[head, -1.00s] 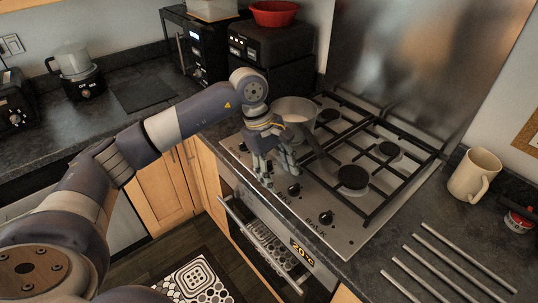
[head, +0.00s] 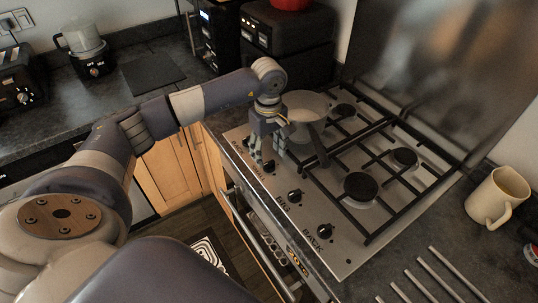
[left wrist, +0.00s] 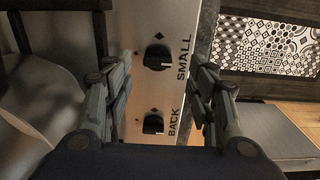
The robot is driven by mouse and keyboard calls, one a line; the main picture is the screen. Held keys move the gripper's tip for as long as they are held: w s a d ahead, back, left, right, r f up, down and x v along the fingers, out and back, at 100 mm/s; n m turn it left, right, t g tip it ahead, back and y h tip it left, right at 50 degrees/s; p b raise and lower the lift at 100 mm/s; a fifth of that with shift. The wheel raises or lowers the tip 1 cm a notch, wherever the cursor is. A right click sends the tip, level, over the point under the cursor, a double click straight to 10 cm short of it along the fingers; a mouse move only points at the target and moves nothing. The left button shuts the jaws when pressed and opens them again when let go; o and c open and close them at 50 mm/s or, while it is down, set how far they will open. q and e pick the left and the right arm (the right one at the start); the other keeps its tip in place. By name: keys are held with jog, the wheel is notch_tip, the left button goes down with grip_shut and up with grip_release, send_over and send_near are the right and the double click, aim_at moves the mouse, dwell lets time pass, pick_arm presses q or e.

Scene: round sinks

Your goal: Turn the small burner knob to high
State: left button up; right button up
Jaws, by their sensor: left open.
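The small burner knob (left wrist: 158,57) is black and round, beside the word SMALL on the steel panel in the left wrist view. In the head view the small burner knob (head: 270,167) shows just below my gripper. My left gripper (head: 270,159) is open and points down over the front panel. In the left wrist view, my left gripper (left wrist: 162,68) has one finger on each side of the knob strip, with the small knob between the tips. I cannot tell whether it touches. My right gripper is not in view.
A knob marked BACK (left wrist: 153,123) is close by. Two more knobs (head: 295,196) (head: 325,231) follow toward the front right. A pan (head: 305,104) with its handle toward me stands right beside my gripper. A mug (head: 497,197) stands on the right counter.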

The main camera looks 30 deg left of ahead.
aim_at(269, 162)
pick_arm(q)
notch_tip(269, 162, down, 4)
jog(key=shift+w+r+p, duration=0.1)
jog(key=shift+w+p, duration=0.05)
jog(key=shift+p, duration=0.25)
jog(key=c, duration=1)
jog(key=shift+c, duration=0.2)
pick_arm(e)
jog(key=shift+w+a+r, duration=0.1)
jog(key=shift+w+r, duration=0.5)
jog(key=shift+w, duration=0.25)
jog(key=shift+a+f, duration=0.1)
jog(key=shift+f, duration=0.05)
